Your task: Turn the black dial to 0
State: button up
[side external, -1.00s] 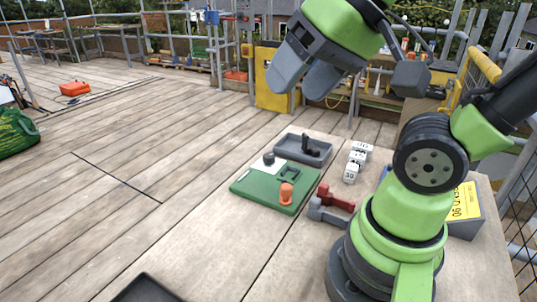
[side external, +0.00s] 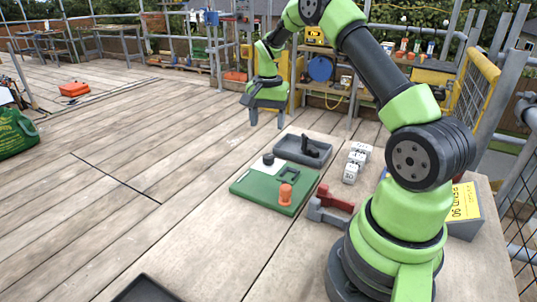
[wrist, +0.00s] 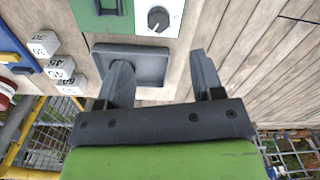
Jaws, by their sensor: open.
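The black dial (side external: 268,158) sits on a white plate at the far left corner of the green board (side external: 250,190). In the wrist view the dial (wrist: 158,18) is near the top edge, with a pale pointer line on its knob; the scale marks are too small to read. My gripper (side external: 267,122) is open and points down, raised behind the board and the grey tray. In the wrist view my gripper (wrist: 162,72) has its fingers spread and empty, apart from the dial, with the left finger overlapping the tray.
The grey tray (side external: 283,153) with a black part stands behind the board. Numbered white blocks (side external: 350,173) are to its right. An orange peg (side external: 285,194) stands on the board. A red and grey clamp (side external: 330,205) sits beside it.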

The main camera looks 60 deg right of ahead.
aim_at(268, 156)
jog(key=shift+d+f, duration=0.25)
jog(key=shift+f, duration=0.55)
notch_tip(268, 156, down, 9)
jog(key=shift+c, duration=0.2)
jog(key=c, duration=0.9)
